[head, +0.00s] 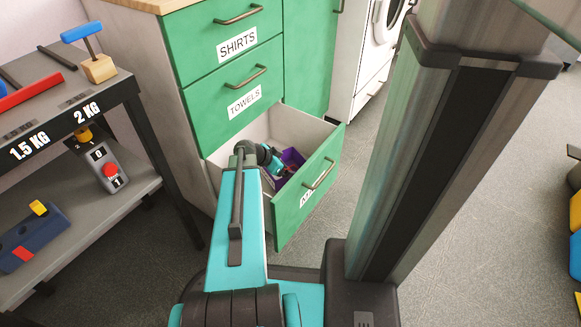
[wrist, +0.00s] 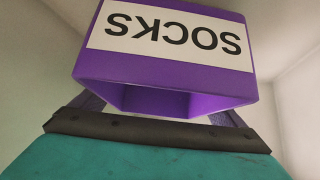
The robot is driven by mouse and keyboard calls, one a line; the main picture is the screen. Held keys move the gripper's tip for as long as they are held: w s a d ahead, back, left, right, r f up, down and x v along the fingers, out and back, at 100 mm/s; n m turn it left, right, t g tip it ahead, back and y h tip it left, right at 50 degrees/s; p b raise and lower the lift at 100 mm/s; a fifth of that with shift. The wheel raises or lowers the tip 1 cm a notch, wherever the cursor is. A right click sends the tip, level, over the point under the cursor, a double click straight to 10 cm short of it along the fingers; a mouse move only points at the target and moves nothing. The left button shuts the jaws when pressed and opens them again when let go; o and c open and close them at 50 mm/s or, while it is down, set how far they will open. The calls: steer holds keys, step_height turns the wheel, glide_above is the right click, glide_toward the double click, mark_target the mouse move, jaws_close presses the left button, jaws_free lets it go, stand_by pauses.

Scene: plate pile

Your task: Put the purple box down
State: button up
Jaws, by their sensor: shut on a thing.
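The purple box (head: 293,157) is inside the open bottom drawer (head: 312,192) of the green cabinet, mostly hidden behind my arm and gripper in the head view. In the wrist view the purple box (wrist: 165,72) fills the top middle, and its white label reads SOCKS upside down. My gripper (head: 278,168) reaches down into the drawer and is shut on the box. Its dark palm (wrist: 155,131) shows below the box in the wrist view. I cannot tell whether the box touches the drawer floor.
Closed drawers labelled TOWELS (head: 244,100) and SHIRTS (head: 237,42) are above the open one. A grey shelf unit (head: 75,112) with tools and weight labels stands at the left. A white washing machine (head: 375,60) is at the back. Grey floor is clear beyond the drawer.

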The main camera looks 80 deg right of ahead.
steer(key=shift+f, duration=0.2)
steer(key=o, duration=0.9)
steer(key=shift+r, duration=0.2)
steer(key=shift+r+p, duration=0.6)
steer(key=shift+p, duration=0.15)
steer(key=p+v, duration=0.2)
steer(key=v, duration=0.5)
steer(key=shift+w+a+p, duration=0.1)
steer(key=shift+w+p, duration=0.05)
steer(key=shift+p, duration=0.15)
